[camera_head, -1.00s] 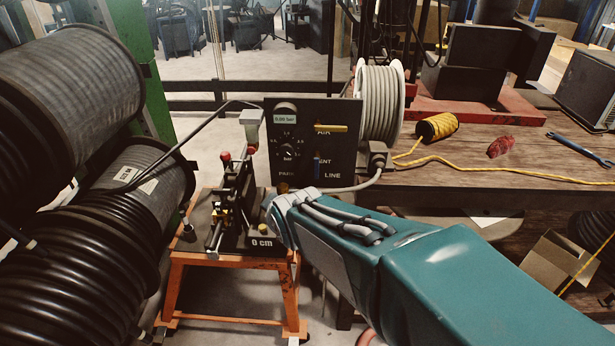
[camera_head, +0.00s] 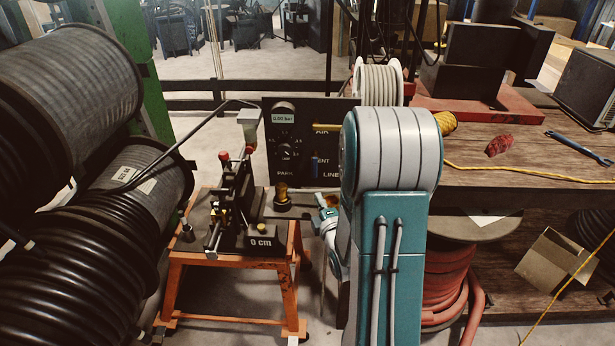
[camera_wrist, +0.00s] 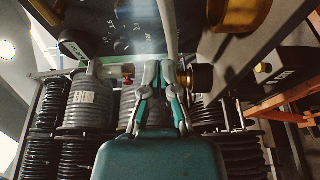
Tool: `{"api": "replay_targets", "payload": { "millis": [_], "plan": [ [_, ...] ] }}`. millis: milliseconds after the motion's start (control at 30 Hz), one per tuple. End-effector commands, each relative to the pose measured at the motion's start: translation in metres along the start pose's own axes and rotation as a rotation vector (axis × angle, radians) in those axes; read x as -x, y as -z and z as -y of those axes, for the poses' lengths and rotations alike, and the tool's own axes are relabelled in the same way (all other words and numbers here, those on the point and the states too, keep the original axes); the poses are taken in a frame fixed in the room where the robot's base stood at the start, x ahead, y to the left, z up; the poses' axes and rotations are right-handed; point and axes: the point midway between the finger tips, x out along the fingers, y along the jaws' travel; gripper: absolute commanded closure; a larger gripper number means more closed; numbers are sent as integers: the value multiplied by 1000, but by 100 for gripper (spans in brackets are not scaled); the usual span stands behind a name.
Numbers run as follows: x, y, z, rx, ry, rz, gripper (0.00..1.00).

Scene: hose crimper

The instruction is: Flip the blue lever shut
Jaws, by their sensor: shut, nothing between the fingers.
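The blue lever (camera_head: 316,168) stands upright on the dark control panel (camera_head: 296,150), below a yellow lever (camera_head: 326,127) that lies level. The panel is partly hidden on its right by my arm. My gripper (camera_head: 323,206) is low in front of the panel, below the blue lever and right of the crimper; my arm partly hides it. In the wrist view, its teal and grey fingers (camera_wrist: 161,72) are closed together and empty. A pale grey bar (camera_wrist: 168,28) runs upward beyond the fingertips.
The crimper (camera_head: 236,208) sits on an orange stand (camera_head: 172,285) left of my gripper. A brass-topped fitting (camera_head: 283,193) stands close by. Large black hose reels (camera_head: 60,250) fill the left. A wooden bench (camera_head: 540,178) with a wrench (camera_head: 580,148) is at right.

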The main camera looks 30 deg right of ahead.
Motion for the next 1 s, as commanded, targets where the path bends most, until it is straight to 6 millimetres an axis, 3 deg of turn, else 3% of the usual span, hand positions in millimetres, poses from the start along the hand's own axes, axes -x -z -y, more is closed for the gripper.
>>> {"api": "replay_targets", "payload": {
  "millis": [333, 800, 1000],
  "plan": [
    [-8, 0, -1, -2, -1, -1, 100],
    [-86, 1, 0, -2, 1, -2, 100],
    [-100, 0, -1, -3, 0, 0, 100]
  ]
}}
